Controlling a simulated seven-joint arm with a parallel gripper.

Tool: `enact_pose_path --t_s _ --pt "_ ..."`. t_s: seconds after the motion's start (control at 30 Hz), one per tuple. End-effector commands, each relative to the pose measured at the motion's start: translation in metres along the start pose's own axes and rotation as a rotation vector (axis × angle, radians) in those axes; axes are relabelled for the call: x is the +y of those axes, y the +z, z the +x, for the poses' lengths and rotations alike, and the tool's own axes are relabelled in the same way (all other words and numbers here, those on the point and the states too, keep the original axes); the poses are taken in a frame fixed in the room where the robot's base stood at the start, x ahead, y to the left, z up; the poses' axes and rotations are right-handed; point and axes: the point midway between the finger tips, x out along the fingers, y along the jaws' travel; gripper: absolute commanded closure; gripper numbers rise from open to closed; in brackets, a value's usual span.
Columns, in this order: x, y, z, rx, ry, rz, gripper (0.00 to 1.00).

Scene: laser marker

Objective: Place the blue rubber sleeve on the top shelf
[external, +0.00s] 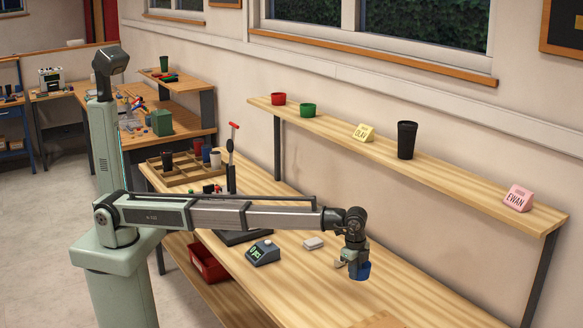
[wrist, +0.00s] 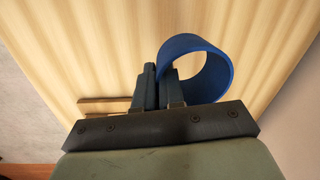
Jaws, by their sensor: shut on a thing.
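The blue rubber sleeve (wrist: 222,80) is a short, wide, open ring. In the wrist view my gripper (wrist: 162,85) is shut on the left part of its wall, and wood grain shows beyond it.
Bare board lies between the black cup and pink block. A counter device (external: 263,254) stands on the bench.

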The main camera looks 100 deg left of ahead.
Motion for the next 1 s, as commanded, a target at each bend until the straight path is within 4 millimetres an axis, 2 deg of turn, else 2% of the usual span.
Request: enact_pose_path --t_s 0.17,0.37,0.43,0.67,1.0 --pt "-0.001 0.0 -0.014 0.001 0.0 -0.039 1.0" --pt "0.0 0.003 -0.016 -0.009 0.003 -0.184 1.0" --pt "0.004 0.01 -0.015 -0.014 0.004 -0.249 1.0" --pt "0.037 0.066 -0.009 -0.03 0.005 -0.423 1.0" --pt "0.097 0.182 0.0 -0.044 0.002 -0.562 1.0"
